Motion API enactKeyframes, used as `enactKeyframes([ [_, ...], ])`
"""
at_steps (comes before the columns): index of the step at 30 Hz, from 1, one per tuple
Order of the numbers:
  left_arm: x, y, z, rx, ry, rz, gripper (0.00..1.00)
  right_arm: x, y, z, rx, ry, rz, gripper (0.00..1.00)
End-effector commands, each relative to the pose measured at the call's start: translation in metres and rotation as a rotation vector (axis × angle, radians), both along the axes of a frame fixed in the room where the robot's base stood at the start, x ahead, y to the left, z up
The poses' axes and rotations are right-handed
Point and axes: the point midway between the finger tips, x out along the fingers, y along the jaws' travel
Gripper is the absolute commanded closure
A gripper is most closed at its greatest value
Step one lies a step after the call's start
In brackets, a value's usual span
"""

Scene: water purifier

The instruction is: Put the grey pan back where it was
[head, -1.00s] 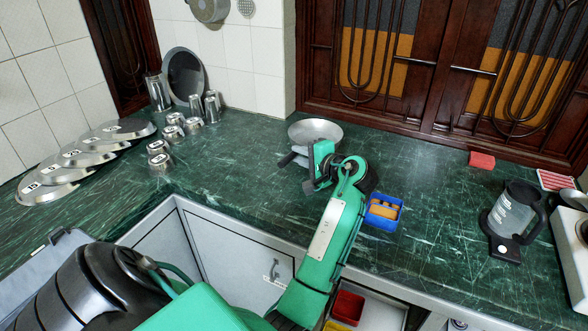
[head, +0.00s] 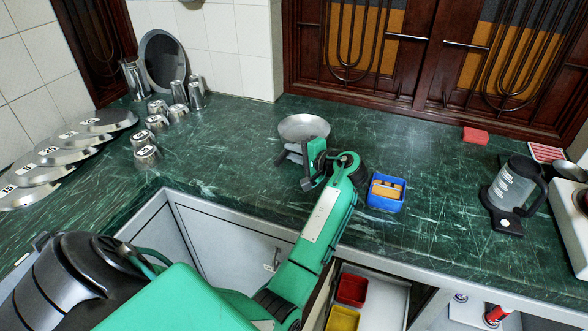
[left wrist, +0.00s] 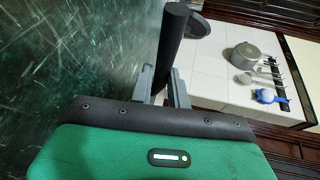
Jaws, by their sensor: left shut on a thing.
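The grey pan (head: 303,126) is at the middle of the head view, over the green counter. My left gripper (head: 297,160) is on the near side of the pan. In the left wrist view, the jaws (left wrist: 165,88) are shut on the pan's dark handle (left wrist: 173,38). Part of the pan's round body (left wrist: 197,26) shows beyond the handle. I cannot tell whether the pan touches the counter. My right gripper is not in view.
A blue box (head: 386,204) stands right of my left arm. A black-based jug (head: 514,190) is at the right. Utensils hang on the tiled wall (left wrist: 215,62).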

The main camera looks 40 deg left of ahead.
Motion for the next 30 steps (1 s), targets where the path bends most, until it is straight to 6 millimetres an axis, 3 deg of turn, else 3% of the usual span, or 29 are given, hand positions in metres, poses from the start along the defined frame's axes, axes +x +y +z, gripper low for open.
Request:
enactKeyframes([
  [15,0.0,0.0,-0.061,0.002,0.0,-0.001,1.0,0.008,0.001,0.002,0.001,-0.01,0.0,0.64],
  [27,0.0,0.0,-0.067,0.002,-0.003,0.0,1.0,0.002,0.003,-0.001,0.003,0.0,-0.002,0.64],
  [28,0.0,0.0,-0.068,0.0,-0.001,0.0,0.81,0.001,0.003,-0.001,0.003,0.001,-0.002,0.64],
  [30,0.0,0.0,-0.068,0.0,-0.001,0.0,0.67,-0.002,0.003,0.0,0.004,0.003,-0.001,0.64],
])
